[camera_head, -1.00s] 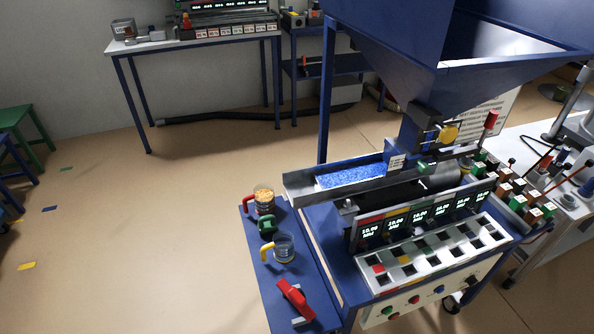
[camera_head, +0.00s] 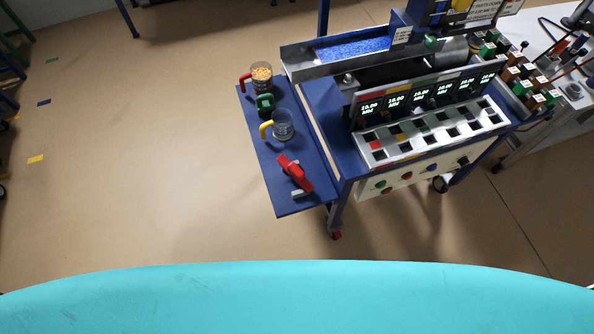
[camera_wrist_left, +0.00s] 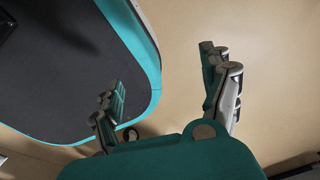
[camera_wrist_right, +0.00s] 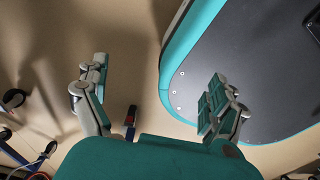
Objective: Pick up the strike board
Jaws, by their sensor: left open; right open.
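A red-handled tool with a pale metal strip at its end (camera_head: 295,175), apparently the strike board, lies at the front of the blue side shelf (camera_head: 290,206). Neither gripper shows in the head view, and the tool is not clearly visible in either wrist view. My right gripper (camera_wrist_right: 152,78) is open and empty, also away from the shelf.
A clear cup with a yellow handle (camera_head: 283,126), a green-handled item (camera_head: 265,103) and a red-handled cup of orange grains (camera_head: 261,77) stand behind the tool. The machine with lit displays (camera_head: 420,105) adjoins the shelf.

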